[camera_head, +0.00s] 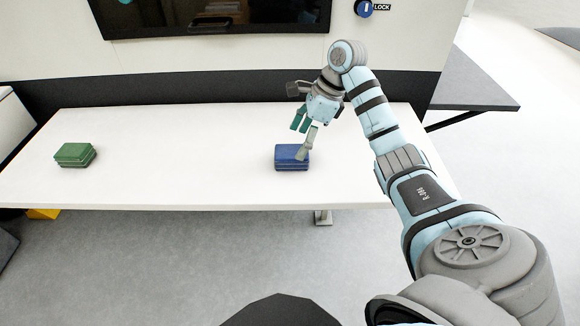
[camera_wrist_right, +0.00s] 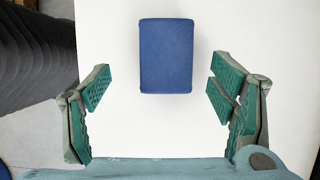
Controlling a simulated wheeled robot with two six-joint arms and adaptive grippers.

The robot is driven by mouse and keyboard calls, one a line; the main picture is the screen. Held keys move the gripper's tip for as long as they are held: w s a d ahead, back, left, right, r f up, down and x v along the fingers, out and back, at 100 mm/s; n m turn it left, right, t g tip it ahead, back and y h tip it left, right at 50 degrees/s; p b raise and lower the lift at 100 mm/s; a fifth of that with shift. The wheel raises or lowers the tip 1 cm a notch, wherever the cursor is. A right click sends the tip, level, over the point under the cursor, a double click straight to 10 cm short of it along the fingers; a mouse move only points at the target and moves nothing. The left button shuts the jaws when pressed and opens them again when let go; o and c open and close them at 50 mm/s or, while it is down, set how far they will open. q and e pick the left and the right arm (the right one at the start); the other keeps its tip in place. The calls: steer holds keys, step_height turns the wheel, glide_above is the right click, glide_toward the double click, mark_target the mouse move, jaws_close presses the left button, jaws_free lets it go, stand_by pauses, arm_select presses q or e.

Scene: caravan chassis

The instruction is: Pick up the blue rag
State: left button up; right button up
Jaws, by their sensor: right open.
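The blue rag (camera_head: 290,157) is a folded block lying on the white table, right of its middle in the head view. In the right wrist view the blue rag (camera_wrist_right: 166,56) lies at the top centre, ahead of and between the lines of the two fingers. My right gripper (camera_head: 304,139) is just above the rag in the head view; one finger overlaps the rag's right side there. In the wrist view the right gripper (camera_wrist_right: 160,105) is wide open with nothing between its green pads. My left gripper is not in view.
A green folded rag (camera_head: 74,155) lies at the left of the white table (camera_head: 180,160). The table top between the two rags is clear. A wall with a dark window (camera_head: 215,14) stands behind, and a grey shelf (camera_head: 468,85) is at the right.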

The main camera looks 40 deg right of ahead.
mark_target(293, 151)
steer(key=x, duration=0.6)
steer(key=shift+w+d, duration=0.2)
steer(key=shift+w, duration=0.15)
steer(key=c, duration=1.3)
steer(key=shift+o, duration=0.2)
steer(key=shift+r, duration=0.1)
step_height(293, 151, up, 6)
steer(key=shift+f+p, duration=0.1)
steer(key=shift+p, duration=0.25)
step_height(293, 151, up, 14)
steer(key=p, duration=1.3)
